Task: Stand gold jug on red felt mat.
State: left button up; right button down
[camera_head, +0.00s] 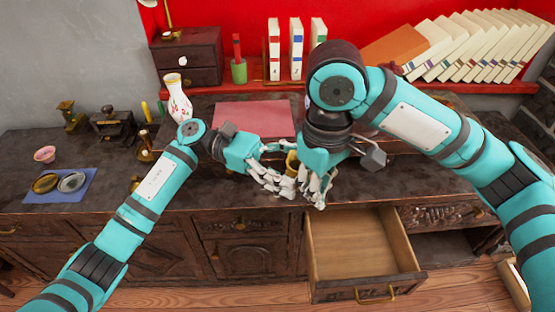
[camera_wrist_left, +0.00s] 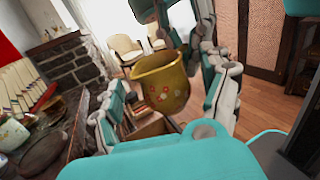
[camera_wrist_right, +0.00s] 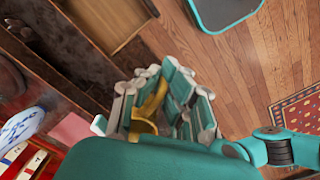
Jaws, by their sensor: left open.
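The gold jug (camera_head: 291,163) is held in the air near the front edge of the dark cabinet top, between my two hands. In the left wrist view the jug (camera_wrist_left: 161,84), with painted flowers, faces my left gripper (camera_wrist_left: 165,110), whose fingers are spread on both sides of it. My left gripper (camera_head: 278,183) is open. My right gripper (camera_head: 318,187) is shut on the jug; its fingers close around the yellow metal (camera_wrist_right: 150,108) in the right wrist view. The fingers hide part of the jug. The red felt mat (camera_head: 253,117) lies flat and bare behind the hands.
A white flowered vase (camera_head: 178,98) stands left of the mat. A blue cloth (camera_head: 48,190) with two small dishes and a pink bowl (camera_head: 45,154) are at the left. An open drawer (camera_head: 362,245) juts out below. Books (camera_head: 470,45) line the red shelf.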

pick_arm(q)
jog(key=shift+d, duration=0.1)
jog(key=shift+c, duration=0.4)
jog(key=c, duration=1.1)
jog(key=shift+c, duration=1.3)
pick_arm(e)
jog(key=c, duration=1.6)
grip_release()
pick_arm(q)
jog(key=shift+c, duration=0.6)
pick_arm(e)
jog(key=shift+o, duration=1)
jog(key=shift+a, duration=0.1)
pick_arm(q)
jog(key=shift+w, duration=0.1)
pick_arm(e)
jog(key=shift+s, duration=0.1)
